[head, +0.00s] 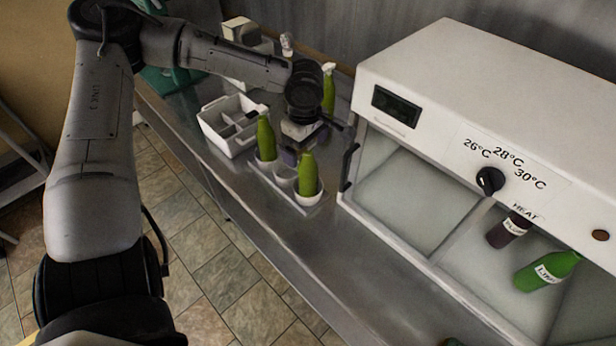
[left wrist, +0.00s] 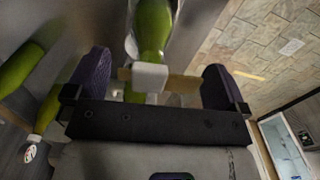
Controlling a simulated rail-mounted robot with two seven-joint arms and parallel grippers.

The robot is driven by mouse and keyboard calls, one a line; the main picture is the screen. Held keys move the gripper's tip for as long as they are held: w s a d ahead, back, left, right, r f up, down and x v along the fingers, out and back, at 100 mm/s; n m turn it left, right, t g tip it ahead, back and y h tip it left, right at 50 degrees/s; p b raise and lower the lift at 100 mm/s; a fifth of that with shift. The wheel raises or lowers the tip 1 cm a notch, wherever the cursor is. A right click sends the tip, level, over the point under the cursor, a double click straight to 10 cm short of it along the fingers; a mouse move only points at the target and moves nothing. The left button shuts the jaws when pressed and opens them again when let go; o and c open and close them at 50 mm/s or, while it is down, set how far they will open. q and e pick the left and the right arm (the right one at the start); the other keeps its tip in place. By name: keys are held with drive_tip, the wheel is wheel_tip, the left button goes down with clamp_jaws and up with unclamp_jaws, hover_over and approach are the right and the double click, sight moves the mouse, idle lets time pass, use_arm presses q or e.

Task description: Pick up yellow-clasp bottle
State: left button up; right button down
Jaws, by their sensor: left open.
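Two green bottles stand in cups of a pale holder (head: 306,209) on the metal counter in the head view: a rear-left bottle (head: 266,140) and a front-right bottle (head: 307,177). Another green bottle (head: 328,92) stands behind my left arm. My left gripper (head: 290,157) is open, just behind the holder and partly hidden by the bottles. In the left wrist view a green bottle (left wrist: 153,28) shows beyond the gap between the purple fingers (left wrist: 155,82). A white block with a tan strip (left wrist: 150,76) lies across it. I cannot tell which bottle has the yellow clasp.
A white divided caddy (head: 226,130) stands left of the holder. A white heating cabinet (head: 470,90) stands at the right, with a dark bottle (head: 508,230) and a labelled green bottle (head: 546,271) inside. The counter front (head: 262,235) is clear.

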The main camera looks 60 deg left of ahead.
use_arm(q)
drive_tip(key=shift+c, duration=0.5)
drive_tip(key=c, duration=1.6)
drive_tip(key=shift+o, duration=0.2)
drive_tip(key=shift+r, duration=0.1)
